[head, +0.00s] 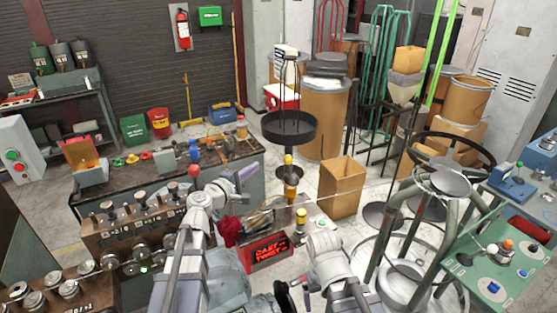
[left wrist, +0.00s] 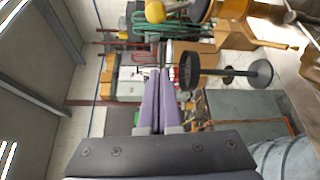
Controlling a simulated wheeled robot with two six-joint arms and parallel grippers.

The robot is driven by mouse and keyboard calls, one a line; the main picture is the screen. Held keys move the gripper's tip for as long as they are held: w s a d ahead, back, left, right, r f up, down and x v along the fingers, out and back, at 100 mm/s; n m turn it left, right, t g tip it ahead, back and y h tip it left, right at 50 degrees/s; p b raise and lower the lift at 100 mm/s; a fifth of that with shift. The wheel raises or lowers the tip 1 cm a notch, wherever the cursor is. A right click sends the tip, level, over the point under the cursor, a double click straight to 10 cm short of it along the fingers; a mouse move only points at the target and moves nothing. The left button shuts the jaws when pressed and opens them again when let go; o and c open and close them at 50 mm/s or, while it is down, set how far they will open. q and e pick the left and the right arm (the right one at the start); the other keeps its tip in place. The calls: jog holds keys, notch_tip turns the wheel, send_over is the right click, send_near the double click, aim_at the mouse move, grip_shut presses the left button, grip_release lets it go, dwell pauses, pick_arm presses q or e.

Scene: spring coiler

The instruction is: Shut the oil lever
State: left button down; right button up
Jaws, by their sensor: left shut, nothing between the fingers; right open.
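A small yellow knob (head: 288,159) stands above an amber oil cup (head: 290,180), right of my left gripper; I take this knob to be the oil lever's end. In the left wrist view a yellow ball (left wrist: 155,12) and an amber part (left wrist: 235,9) show at the top edge, apart from the fingers. My left gripper (head: 247,173) is shut and empty, its purple fingers together, also in the left wrist view (left wrist: 155,74). My right gripper (head: 284,296) is low at the bottom centre, partly hidden and apart from the knob; it is open.
A black round tray (head: 288,140) on a post stands behind the knob. A second yellow-topped part (head: 301,215) is nearer me, by a red-fronted box (head: 268,253). A cluttered workbench (head: 120,190) lies left and a black handwheel (head: 448,150) right.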

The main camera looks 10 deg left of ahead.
aim_at(289, 163)
pick_arm(q)
jog(key=b+x, duration=0.1)
jog(key=x, duration=0.9)
jog(key=shift+s+d+r+p, duration=0.15)
jog(key=shift+s+d+p, duration=0.05)
jog(key=shift+s+d, duration=0.5)
jog(key=shift+s+d+r+p, duration=0.15)
jog(key=shift+s+d+p, duration=0.05)
jog(key=shift+s+d, duration=0.5)
